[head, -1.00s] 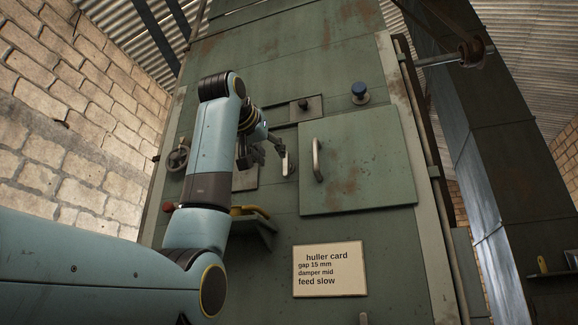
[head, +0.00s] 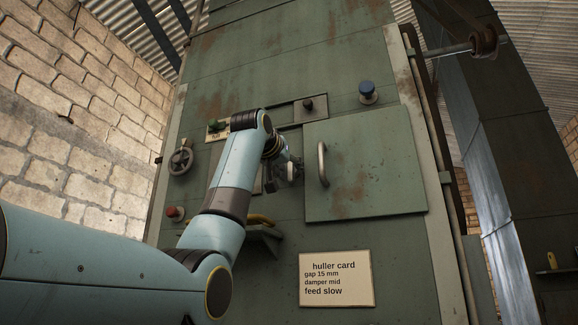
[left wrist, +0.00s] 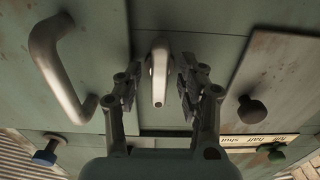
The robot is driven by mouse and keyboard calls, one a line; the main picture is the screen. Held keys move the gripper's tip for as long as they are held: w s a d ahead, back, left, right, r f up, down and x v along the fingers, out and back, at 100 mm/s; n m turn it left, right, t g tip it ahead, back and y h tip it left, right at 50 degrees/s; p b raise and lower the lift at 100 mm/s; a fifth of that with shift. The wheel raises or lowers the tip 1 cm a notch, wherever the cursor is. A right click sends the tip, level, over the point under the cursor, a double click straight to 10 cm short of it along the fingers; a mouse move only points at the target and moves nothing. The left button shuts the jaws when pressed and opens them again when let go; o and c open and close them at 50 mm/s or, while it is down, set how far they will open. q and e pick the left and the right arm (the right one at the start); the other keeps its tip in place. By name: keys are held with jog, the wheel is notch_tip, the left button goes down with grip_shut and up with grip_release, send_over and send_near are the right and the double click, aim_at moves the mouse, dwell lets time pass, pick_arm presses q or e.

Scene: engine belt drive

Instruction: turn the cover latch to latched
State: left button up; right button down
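The cover (head: 375,190) is a flat green panel with a pale bar handle (head: 322,165) near its left edge, and it looks closed. The cover latch (left wrist: 158,72) is a pale metal lever beside the cover. In the left wrist view it stands upright between my left gripper's fingers. My left gripper (left wrist: 160,85) is open, with one finger on each side of the lever and gaps visible. In the head view my left gripper (head: 293,171) is just left of the cover and largely hides the latch. My right gripper is not in view.
Around it are a handwheel (head: 181,160), a red knob (head: 174,213), a green knob (head: 213,125), a dark knob (head: 308,104) and a blue knob (head: 367,91). A huller card (head: 337,280) hangs lower right.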

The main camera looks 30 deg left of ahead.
pick_arm(q)
grip_shut()
jog(key=shift+n, duration=0.4)
jog(key=n+b, duration=0.2)
jog(key=n, duration=0.1)
jog(key=shift+n, duration=0.4)
jog(key=n+b, duration=0.1)
jog(key=n, duration=0.3)
jog(key=shift+d+n, duration=0.1)
jog(key=shift+n, duration=0.2)
jog(key=n+b, duration=0.2)
jog(key=n, duration=0.2)
jog(key=n+b, duration=0.1)
jog(key=n, duration=0.3)
jog(key=shift+r, duration=0.1)
jog(key=shift+n, duration=0.5)
